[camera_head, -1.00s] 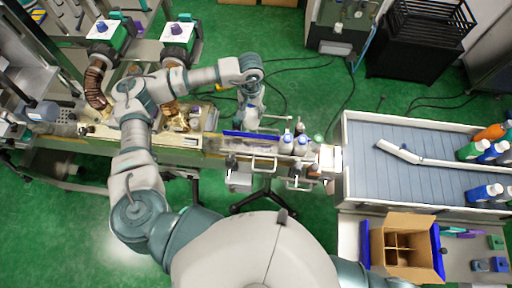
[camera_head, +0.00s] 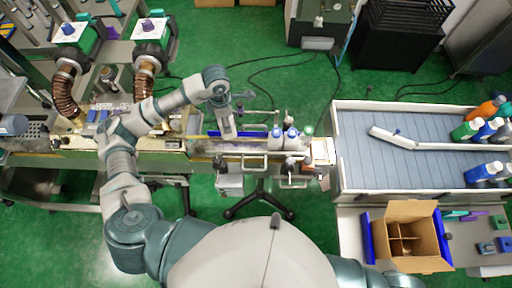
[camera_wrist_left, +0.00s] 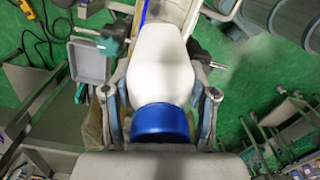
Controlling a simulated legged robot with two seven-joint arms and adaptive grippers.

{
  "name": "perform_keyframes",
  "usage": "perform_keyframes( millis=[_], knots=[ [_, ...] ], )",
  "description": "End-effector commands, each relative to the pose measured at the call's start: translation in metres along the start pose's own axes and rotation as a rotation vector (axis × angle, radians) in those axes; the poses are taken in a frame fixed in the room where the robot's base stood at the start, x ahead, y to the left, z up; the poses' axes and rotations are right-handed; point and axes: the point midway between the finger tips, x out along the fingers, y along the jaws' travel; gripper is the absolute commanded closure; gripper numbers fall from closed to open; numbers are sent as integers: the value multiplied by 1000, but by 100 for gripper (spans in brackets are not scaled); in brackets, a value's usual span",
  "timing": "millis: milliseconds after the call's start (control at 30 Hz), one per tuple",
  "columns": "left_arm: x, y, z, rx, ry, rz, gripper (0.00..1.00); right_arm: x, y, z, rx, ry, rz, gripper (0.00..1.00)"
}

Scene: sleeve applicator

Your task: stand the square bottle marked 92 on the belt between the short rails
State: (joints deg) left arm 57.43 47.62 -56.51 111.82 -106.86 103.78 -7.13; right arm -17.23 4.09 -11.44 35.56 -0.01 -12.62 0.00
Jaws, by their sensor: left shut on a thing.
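In the left wrist view a white bottle (camera_wrist_left: 160,62) with a blue cap (camera_wrist_left: 160,122) sits between the fingers of my left gripper (camera_wrist_left: 160,98), which is shut on it. No number shows on the side I see, so I cannot read a 92. In the head view my left gripper (camera_head: 228,130) points down over the left part of the belt (camera_head: 232,147), beside the blue rail (camera_head: 212,134). The bottle is hardly visible there, and I cannot tell whether it touches the belt. My right gripper is out of view.
A wide grey conveyor (camera_head: 400,160) with more bottles lies further right. An open cardboard box (camera_head: 405,238) stands at the lower right. Metal guard handles (camera_head: 254,162) edge the belt's near side.

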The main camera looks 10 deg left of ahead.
Motion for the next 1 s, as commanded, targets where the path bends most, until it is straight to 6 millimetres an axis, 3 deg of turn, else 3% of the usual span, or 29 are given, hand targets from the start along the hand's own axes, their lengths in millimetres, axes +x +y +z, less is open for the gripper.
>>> perform_keyframes(
  millis=[100, 200, 400, 700, 1000],
  knots=[
    [5, -1, -14, -365, 5, 1, 93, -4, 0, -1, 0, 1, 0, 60],
    [9, 0, -24, -617, 9, 7, 93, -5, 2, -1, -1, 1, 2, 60],
    [14, 2, -37, -899, 13, 17, 93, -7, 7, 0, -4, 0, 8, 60],
    [64, 2, -39, -942, 17, 16, 93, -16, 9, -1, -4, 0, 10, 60],
    [96, 2, -39, -941, 18, 17, 93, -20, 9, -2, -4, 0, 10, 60]
  ],
)
